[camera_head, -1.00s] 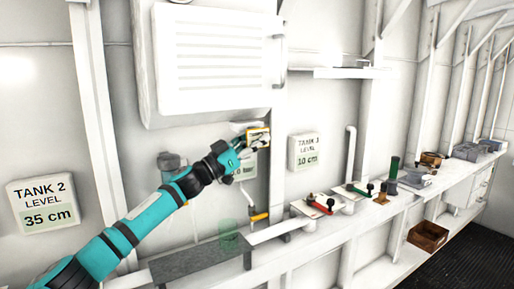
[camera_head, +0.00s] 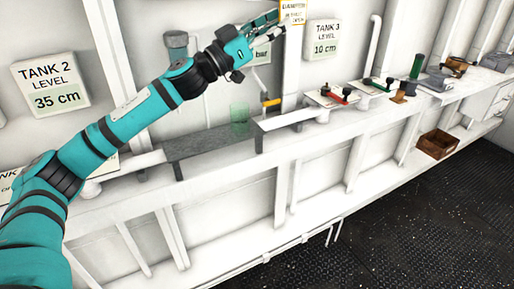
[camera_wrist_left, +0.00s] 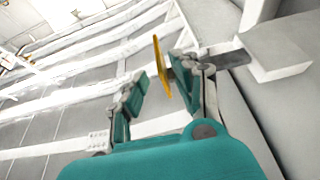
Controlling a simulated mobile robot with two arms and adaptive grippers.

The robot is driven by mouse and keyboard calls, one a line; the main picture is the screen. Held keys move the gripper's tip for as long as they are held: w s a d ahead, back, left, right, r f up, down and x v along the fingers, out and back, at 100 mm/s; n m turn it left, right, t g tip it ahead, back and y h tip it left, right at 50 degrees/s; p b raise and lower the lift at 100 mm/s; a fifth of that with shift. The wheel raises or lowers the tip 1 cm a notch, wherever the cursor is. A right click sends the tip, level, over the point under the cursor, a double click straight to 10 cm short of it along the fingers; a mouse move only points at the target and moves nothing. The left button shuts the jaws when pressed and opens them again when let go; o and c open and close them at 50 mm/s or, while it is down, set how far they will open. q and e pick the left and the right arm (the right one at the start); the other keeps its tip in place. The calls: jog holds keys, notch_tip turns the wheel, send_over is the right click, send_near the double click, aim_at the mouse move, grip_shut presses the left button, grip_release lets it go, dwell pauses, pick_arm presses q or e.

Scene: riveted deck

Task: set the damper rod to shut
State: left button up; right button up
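My left gripper (camera_head: 272,22) is at the upper middle of the head view, in front of the wall. A yellow-edged label plate (camera_head: 292,12), partly cut by the top edge, is just right of its fingertips; its first word looks like DAMPER. In the left wrist view, the fingers (camera_wrist_left: 158,85) are spread apart. The yellow plate (camera_wrist_left: 161,68) shows nearly edge-on, close to the right-hand finger. A dark bar (camera_wrist_left: 228,59) runs from behind that finger toward a white block; I cannot tell whether it is the damper rod. My right gripper is out of view.
A yellow-handled valve (camera_head: 271,102) is below the gripper. Dark floor (camera_head: 410,215) is clear at lower right.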

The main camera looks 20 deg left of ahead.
pick_arm(q)
jog(key=f+b+v, duration=0.1)
jog(key=b+v, duration=0.6)
jog(key=v, duration=0.6)
jog(key=w+d+f+n+y, duration=0.1)
jog(key=f+y, duration=0.3)
jog(key=f, duration=0.6)
jog(key=w+d+f+n+y, duration=0.2)
jog(key=d+f+n+y, duration=0.1)
jog(key=f, duration=0.7)
jog(key=shift+w+d+f+n+t+y+p, duration=0.3)
jog(key=shift+w+d+n+y+p, duration=0.15)
jog(key=shift+d, duration=0.35)
jog(key=shift+s, duration=0.1)
